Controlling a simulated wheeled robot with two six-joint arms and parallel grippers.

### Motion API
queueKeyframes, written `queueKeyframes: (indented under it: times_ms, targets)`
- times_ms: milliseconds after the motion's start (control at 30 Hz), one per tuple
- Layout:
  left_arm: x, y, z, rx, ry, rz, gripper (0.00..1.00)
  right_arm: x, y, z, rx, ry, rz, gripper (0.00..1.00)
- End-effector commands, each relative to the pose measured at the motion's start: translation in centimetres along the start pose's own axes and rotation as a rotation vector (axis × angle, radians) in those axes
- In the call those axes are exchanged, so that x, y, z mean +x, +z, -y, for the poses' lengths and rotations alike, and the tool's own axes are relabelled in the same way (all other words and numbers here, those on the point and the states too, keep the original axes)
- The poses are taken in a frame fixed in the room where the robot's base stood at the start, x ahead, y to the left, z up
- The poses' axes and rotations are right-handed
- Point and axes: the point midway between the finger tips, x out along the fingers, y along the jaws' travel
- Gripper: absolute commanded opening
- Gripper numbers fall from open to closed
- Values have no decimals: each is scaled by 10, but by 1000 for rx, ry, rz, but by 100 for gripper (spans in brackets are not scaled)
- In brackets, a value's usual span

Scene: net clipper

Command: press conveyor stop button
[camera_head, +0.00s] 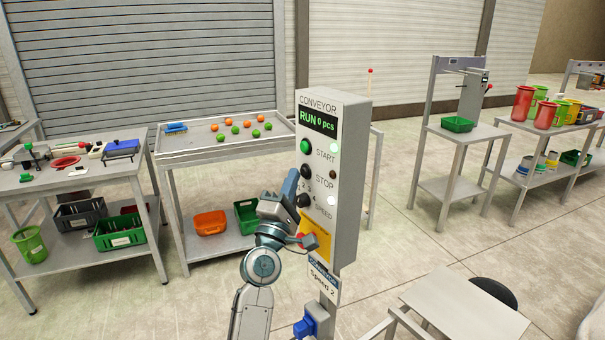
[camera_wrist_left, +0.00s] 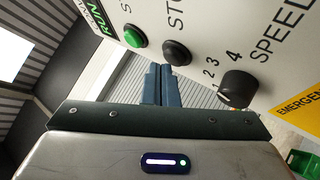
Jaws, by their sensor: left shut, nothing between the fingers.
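The grey conveyor control box (camera_head: 347,180) stands upright on a post, and its display (camera_head: 317,121) reads RUN 0 pcs. The green start button (camera_head: 306,146) sits above the black stop button (camera_head: 306,171); the lamp beside start is lit, the one beside stop is dark. My left gripper (camera_head: 291,182) is shut and empty, with its tips just left of the stop button. In the left wrist view, the closed fingers (camera_wrist_left: 161,68) appear beside the stop button (camera_wrist_left: 177,52); contact cannot be told. My right gripper is not in view.
Below stop are the black speed knob (camera_wrist_left: 238,88) and a yellow emergency panel with a red button (camera_head: 308,241), partly behind my arm. A table with orange and green balls (camera_head: 231,121) stands behind left. A pale table (camera_head: 465,312) is at front right.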

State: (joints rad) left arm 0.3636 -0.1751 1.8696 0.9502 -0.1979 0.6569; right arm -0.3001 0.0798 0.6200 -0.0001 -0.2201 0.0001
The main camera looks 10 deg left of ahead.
Motion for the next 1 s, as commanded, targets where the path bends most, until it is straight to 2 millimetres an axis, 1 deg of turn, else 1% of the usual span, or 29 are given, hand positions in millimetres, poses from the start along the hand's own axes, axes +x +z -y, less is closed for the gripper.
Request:
queueKeyframes:
  times_ms: [1000]
  targets:
    - [6,4,4,0,1,0,0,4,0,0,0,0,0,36]
